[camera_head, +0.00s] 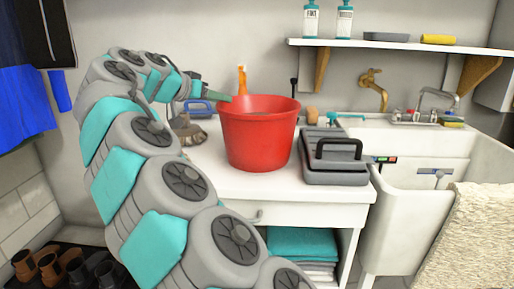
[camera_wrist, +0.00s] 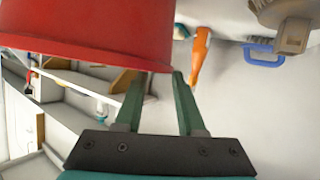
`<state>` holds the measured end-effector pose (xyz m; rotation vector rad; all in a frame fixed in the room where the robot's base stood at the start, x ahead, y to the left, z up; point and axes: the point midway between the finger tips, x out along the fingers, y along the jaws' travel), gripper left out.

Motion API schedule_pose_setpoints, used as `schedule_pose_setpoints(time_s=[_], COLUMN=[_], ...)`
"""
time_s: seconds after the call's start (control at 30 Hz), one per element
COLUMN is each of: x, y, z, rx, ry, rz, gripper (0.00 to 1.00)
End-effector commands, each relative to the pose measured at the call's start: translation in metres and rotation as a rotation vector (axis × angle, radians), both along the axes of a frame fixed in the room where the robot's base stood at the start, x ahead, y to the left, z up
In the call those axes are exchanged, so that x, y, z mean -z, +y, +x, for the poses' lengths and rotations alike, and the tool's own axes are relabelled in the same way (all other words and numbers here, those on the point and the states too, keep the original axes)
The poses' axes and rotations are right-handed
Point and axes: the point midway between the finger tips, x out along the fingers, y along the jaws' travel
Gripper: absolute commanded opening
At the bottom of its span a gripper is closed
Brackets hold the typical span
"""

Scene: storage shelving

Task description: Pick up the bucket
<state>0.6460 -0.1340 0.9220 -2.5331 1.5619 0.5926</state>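The red bucket (camera_head: 258,145) stands upright on the white counter, with a dark object showing inside its rim. In the wrist view the bucket (camera_wrist: 95,30) fills the upper left, and the picture is turned over. My gripper (camera_head: 226,98) is at the left side of the bucket's rim, reaching in from the left. In the wrist view the two green fingers of my gripper (camera_wrist: 157,76) are spread apart with a gap between them. Their tips are close to the rim; I cannot tell whether they touch it. Nothing is held between them.
A grey toolbox (camera_head: 335,158) stands close to the right of the bucket. An orange bottle (camera_head: 242,80) is behind it. A brush (camera_head: 188,130) and a blue-handled item (camera_head: 199,108) lie to the left. A sink (camera_head: 412,150) is at the right, under a wall shelf (camera_head: 400,46).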

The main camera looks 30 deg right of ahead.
Motion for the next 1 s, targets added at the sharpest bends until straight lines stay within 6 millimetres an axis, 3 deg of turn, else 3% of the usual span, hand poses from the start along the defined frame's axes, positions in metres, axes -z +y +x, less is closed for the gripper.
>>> schedule_pose_setpoints(time_s=[0.5, 0.77, 1.0], x=[0.02, 0.023, 0.023], y=[-0.046, -0.051, -0.051], z=[0.028, 0.031, 0.031], rx=[0.002, -0.001, -0.001], ry=[0.0, 0.0, 0.0], rz=[0.002, 0.0, 0.0], gripper=[0.39, 0.39, 0.15])
